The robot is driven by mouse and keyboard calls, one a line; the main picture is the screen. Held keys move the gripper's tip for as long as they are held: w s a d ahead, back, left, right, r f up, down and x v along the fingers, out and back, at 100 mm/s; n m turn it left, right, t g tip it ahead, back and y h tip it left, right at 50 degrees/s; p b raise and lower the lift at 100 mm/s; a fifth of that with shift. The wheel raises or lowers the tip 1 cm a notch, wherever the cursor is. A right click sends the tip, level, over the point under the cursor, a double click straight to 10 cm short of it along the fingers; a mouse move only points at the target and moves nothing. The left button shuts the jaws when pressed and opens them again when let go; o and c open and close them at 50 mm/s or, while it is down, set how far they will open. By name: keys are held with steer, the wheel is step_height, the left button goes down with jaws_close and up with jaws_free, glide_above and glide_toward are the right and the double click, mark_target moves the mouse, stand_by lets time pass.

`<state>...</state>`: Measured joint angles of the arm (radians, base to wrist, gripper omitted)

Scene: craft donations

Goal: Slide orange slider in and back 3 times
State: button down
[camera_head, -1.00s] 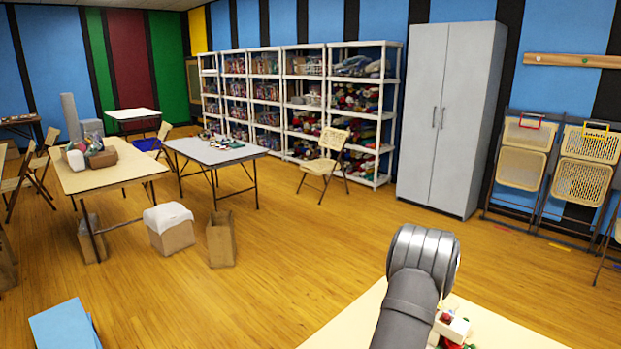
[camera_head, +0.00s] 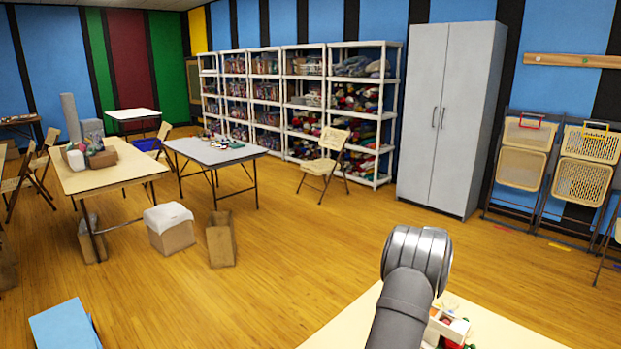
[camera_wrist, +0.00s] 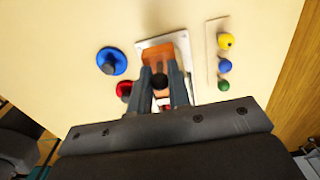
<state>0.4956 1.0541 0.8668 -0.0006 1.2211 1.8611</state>
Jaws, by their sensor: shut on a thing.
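In the wrist view, the orange slider (camera_wrist: 157,55) sits on a pale base plate (camera_wrist: 181,38) on the tabletop. A dark round knob (camera_wrist: 159,81) shows on it between my fingers. My gripper (camera_wrist: 160,84) is shut on the slider's knob, a finger on each side. The near part of the slider and base is hidden by my gripper. In the head view, my arm hides most of this spot, and the slider cannot be made out.
In the wrist view, a blue disc with a knob (camera_wrist: 111,61) and a red knob (camera_wrist: 124,90) lie left of the slider. A strip with yellow (camera_wrist: 226,41), blue and green knobs stands right. The cream table (camera_head: 343,325) is bare to the left in the head view.

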stand_by(0.3)
steer(key=shift+s+d, duration=1.3)
steer(key=shift+d, duration=0.1)
steer(key=shift+w+a, duration=1.35)
steer(key=shift+a, duration=0.1)
steer(key=c, duration=1.4)
jaws_free()
steer(key=shift+c, duration=0.2)
steer(key=shift+r, duration=3.8)
